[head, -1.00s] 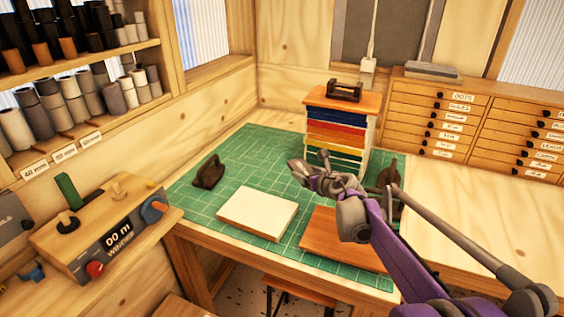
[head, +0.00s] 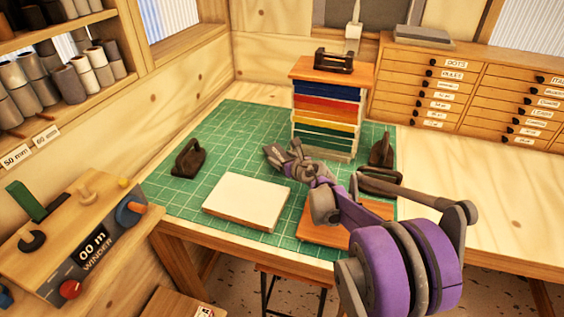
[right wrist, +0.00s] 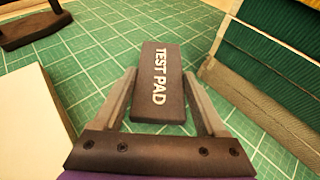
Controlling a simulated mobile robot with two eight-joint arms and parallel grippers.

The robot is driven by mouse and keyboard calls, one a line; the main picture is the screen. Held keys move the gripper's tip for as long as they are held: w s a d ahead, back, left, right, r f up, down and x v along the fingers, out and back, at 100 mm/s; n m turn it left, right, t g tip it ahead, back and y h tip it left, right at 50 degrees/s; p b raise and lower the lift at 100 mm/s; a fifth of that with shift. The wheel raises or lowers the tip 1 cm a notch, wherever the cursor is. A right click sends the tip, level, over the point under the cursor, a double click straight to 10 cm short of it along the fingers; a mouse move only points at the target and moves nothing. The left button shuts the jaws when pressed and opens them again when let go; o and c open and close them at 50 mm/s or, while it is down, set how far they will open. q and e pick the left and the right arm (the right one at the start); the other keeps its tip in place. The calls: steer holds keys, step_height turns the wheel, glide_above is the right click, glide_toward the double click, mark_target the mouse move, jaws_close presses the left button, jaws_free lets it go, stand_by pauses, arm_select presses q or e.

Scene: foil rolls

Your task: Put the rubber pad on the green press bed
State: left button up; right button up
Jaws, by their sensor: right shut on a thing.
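In the head view my right gripper (head: 275,152) is over the green gridded bed (head: 235,135), left of the stack of coloured boards. The pad is hard to make out there. In the right wrist view the green bed (right wrist: 100,80) lies below the pad; whether they touch I cannot tell. My left gripper is not in view.
A white slab (head: 247,202) and a brown board (head: 305,228) lie at the bed's front. Dark handled weights stand at left (head: 188,158) and right (head: 381,150). The coloured stack (head: 326,110) stands behind. Bare green shows between the left weight and the stack.

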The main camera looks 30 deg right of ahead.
steer(key=shift+f, duration=0.8)
steer(key=shift+f, duration=0.2)
steer(key=o, duration=1.4)
steer(key=shift+r, duration=0.1)
